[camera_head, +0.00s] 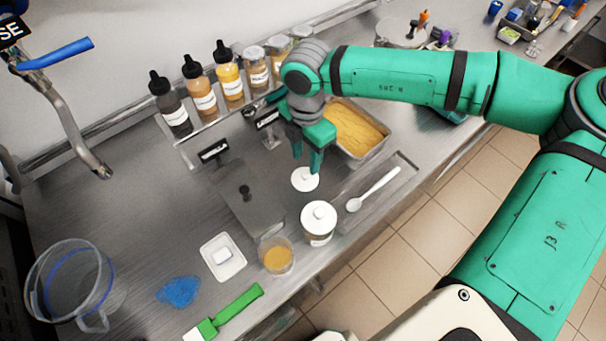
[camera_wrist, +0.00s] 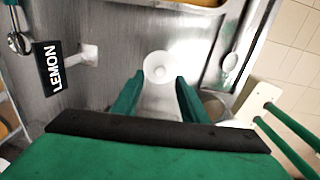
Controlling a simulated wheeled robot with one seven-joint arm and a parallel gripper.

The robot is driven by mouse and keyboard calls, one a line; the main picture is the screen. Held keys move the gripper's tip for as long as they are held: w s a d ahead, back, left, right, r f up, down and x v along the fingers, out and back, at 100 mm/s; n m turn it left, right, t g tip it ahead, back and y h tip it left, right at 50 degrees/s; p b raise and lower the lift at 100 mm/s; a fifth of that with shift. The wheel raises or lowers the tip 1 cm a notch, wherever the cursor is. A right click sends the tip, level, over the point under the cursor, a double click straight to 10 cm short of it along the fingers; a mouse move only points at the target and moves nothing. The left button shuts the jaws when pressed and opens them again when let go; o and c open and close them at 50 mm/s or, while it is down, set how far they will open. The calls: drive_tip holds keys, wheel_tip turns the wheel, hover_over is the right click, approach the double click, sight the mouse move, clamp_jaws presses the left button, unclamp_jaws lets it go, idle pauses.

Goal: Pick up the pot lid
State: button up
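A small round white lid with a centre knob (camera_head: 305,179) lies flat on the steel counter; it also shows in the wrist view (camera_wrist: 157,66). A jar (camera_head: 318,234) stands just in front of it, topped by a similar white knobbed lid (camera_head: 319,215). Which of the two is the pot lid, I cannot tell for sure. My gripper (camera_head: 307,164) points down over the loose lid. In the wrist view its two fingers (camera_wrist: 159,78) are apart, with the loose lid just beyond the tips and nothing held between them.
A white spoon (camera_head: 373,190) lies right of the jar. A pan of yellow food (camera_head: 355,130) is behind my gripper. A cup of orange contents (camera_head: 276,256) stands at front left of the jar. A LEMON sign (camera_wrist: 53,68) stands left in the wrist view. Sauce bottles (camera_head: 201,90) line the back.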

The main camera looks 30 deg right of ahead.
sight(305, 173)
drive_tip(key=shift+d+f, duration=0.1)
drive_tip(key=shift+f, duration=0.25)
drive_tip(key=shift+s+a+f, duration=0.1)
drive_tip(key=shift+a+f, duration=0.05)
drive_tip(key=shift+f, duration=1.05)
drive_tip(key=shift+a+f, duration=0.15)
drive_tip(key=shift+f, duration=1)
drive_tip(key=shift+c, duration=0.6)
clamp_jaws()
